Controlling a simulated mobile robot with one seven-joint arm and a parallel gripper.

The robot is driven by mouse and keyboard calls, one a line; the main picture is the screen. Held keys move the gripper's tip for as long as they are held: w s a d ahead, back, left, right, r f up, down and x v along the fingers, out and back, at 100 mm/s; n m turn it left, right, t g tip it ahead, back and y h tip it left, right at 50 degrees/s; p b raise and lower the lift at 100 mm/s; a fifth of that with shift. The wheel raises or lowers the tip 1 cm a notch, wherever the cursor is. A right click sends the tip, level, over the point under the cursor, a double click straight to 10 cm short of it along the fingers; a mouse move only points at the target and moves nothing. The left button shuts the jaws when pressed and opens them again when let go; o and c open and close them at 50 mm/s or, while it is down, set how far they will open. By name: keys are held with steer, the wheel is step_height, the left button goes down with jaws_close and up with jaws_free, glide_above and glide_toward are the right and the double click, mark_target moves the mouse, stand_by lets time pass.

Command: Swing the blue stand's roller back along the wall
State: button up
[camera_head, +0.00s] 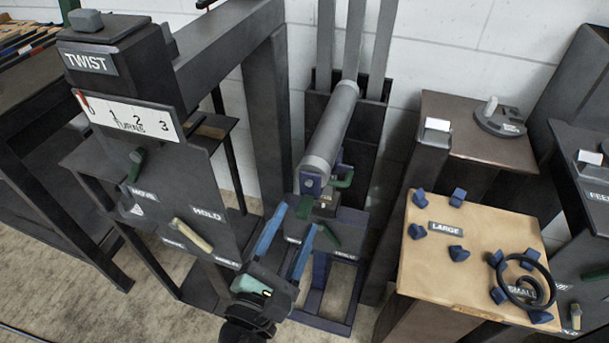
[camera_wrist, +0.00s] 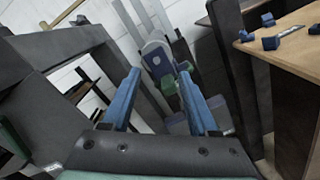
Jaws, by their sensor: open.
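The blue stand (camera_head: 322,317) stands in the middle of the head view, with a dark top plate and a blue base frame. The grey roller (camera_head: 333,125) sits above it; its far end is near the wall and its near end points toward me. A blue bracket is at the near end, with a green handle (camera_head: 343,178) on its right; the bracket also shows in the wrist view (camera_wrist: 157,55). My gripper (camera_head: 296,217) is open and empty, its two blue fingers pointing at the stand, just short of the roller's near end. The space between the fingertips holds nothing.
A dark TWIST post (camera_head: 130,62) with a turns scale and a frame beam stand on the left. A wooden-topped table (camera_head: 440,275) with blue blocks and a black spiral is on the right. Grey upright slats rise behind the roller against the white wall (camera_head: 445,40).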

mark_target(300, 217)
steer(key=s+a+f+n+p, duration=0.2)
steer(key=s+f+n, duration=0.25)
steer(key=n, duration=0.25)
steer(key=shift+y, duration=0.3)
steer(key=b+x, duration=0.1)
steer(key=x, duration=1.1)
steer(key=shift+w+d+r, duration=0.1)
steer(key=shift+w, duration=0.15)
jaws_close()
